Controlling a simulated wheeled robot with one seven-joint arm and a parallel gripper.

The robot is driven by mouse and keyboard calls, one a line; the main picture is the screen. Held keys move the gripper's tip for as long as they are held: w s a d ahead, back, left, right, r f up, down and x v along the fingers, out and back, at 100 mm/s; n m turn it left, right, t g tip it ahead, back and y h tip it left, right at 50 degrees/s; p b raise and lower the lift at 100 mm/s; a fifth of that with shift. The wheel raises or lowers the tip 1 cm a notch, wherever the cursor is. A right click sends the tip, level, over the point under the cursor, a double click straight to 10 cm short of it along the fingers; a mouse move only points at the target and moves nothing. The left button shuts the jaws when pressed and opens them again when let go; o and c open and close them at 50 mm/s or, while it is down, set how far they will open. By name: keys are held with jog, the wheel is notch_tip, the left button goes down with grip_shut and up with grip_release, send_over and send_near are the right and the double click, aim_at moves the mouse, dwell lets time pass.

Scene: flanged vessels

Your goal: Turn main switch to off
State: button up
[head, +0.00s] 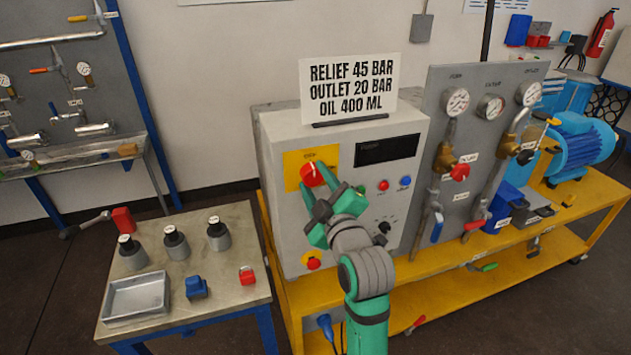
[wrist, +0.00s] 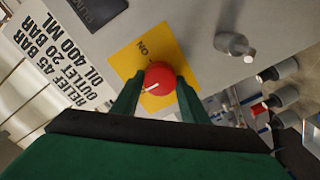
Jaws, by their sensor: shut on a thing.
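The main switch is a red round knob (head: 312,174) on a yellow plate (head: 293,168) at the upper left of the grey cabinet front. In the wrist view the red knob (wrist: 162,82) sits between my two green fingertips, with a white pointer mark on its face. The yellow plate (wrist: 128,62) carries an "ON" label there; the mark does not point at that word. My gripper (head: 325,183) is shut on the knob, one finger on each side. It also shows in the wrist view (wrist: 160,88). The fingers hide part of the plate.
A sign (head: 350,88) stands on the cabinet. A dark display (head: 388,150), small buttons and a lower red knob (head: 313,264) share its front. A gauge panel (head: 480,150) with valves stands right. A side table (head: 240,222) at left holds dark-capped bottles and a metal tray (head: 137,297).

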jog(key=shift+a, duration=0.1)
jog(key=o, duration=1.1)
jog(key=shift+c, duration=0.2)
jog(key=shift+s+d, duration=0.1)
jog(key=shift+d, duration=0.1)
jog(key=v, duration=1)
jog(key=shift+s, duration=0.35)
